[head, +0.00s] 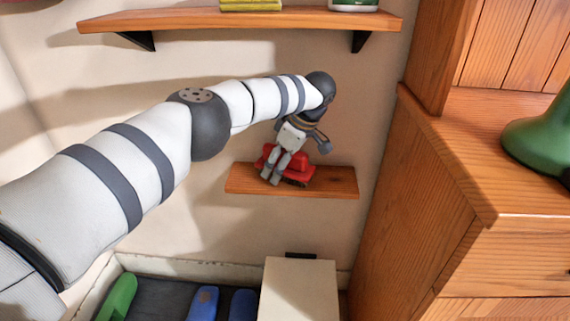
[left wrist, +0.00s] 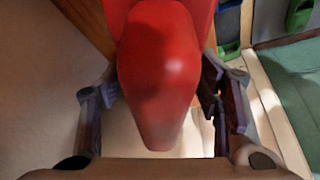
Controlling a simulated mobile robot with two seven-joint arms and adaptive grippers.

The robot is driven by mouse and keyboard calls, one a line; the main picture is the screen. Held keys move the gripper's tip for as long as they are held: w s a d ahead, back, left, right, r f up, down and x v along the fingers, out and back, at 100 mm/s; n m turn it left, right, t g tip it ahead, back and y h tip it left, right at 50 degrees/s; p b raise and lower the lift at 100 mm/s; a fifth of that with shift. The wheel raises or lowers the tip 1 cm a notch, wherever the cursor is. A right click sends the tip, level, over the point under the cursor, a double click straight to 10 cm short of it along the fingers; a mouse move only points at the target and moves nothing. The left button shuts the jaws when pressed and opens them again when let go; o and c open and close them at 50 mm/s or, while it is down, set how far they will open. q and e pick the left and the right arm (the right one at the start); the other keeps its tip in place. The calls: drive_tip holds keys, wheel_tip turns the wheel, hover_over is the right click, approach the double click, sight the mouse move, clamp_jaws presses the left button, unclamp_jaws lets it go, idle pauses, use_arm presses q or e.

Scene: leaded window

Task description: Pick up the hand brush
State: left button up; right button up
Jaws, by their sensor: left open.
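The hand brush (head: 297,172) looks to be the red thing with a dark underside on the small wooden wall shelf. My left gripper (head: 272,174) points down in front of it and hides part of it in the head view. In the left wrist view, the red rounded end of the brush (left wrist: 160,75) fills the middle, between my two spread fingers. A gap shows on either side, and the fingers are not closed on it. My right gripper is in neither view.
The small shelf (head: 340,181) is narrow. A longer shelf (head: 240,19) is above it. A wooden cabinet (head: 400,190) stands close on the right, with a green object (head: 540,140) on top. Below are a pale box (head: 300,290) and a tray with green and blue items (head: 202,302).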

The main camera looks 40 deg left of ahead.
use_arm(q)
drive_tip(key=shift+f, duration=0.25)
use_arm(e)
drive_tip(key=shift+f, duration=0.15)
use_arm(q)
drive_tip(key=shift+c, duration=0.3)
drive_tip(key=c, duration=1.1)
